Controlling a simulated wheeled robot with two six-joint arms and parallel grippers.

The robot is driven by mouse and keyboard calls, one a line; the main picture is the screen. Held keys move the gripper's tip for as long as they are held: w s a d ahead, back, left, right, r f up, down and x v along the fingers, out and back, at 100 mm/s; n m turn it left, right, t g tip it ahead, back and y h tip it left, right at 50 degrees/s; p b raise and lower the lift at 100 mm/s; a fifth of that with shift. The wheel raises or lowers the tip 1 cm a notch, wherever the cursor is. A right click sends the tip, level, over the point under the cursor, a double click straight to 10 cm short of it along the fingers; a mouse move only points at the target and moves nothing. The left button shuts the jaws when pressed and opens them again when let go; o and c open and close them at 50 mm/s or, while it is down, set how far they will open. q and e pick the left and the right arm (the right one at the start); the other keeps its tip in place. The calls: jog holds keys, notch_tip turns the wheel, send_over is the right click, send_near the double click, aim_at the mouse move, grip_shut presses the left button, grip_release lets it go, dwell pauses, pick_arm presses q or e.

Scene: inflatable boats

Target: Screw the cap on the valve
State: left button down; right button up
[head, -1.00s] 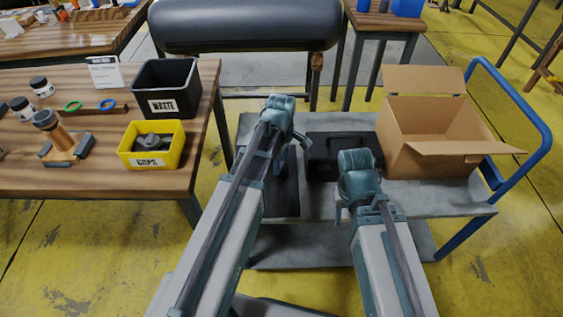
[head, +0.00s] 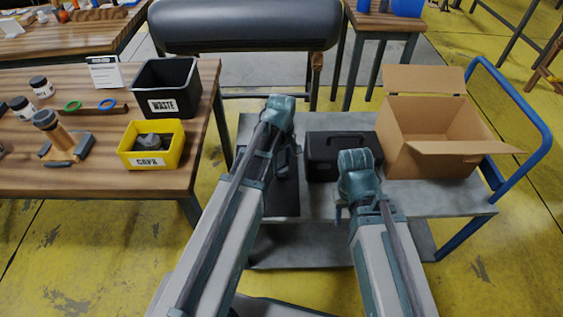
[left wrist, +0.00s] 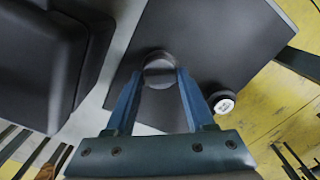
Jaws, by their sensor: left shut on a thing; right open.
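My left gripper (left wrist: 160,76) is shut on a dark round cap (left wrist: 160,66), held between the two blue fingertips above a black panel (left wrist: 212,45). A short round fitting with a black rim and a white marked face, seemingly the valve (left wrist: 222,102), shows right of the fingers, apart from the held cap. In the head view my left gripper (head: 285,160) is over the black panel (head: 285,203) on the cart; the arm largely hides it and the cap. My right gripper (head: 341,213) is open and empty near the cart's front edge, its fingers mostly hidden.
A black case (head: 322,160) and an open cardboard box (head: 430,162) stand on the grey cart (head: 400,205), right of my left gripper. A yellow caps bin (head: 152,158) and a black waste bin (head: 165,103) stand on the wooden table (head: 100,182) at left.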

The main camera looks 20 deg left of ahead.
pick_arm(q)
jog(key=shift+m, duration=0.4)
jog(key=m, duration=0.3)
jog(key=shift+m, duration=1.3)
jog(key=shift+m, duration=1.1)
jog(key=m, duration=0.3)
jog(key=shift+m, duration=0.3)
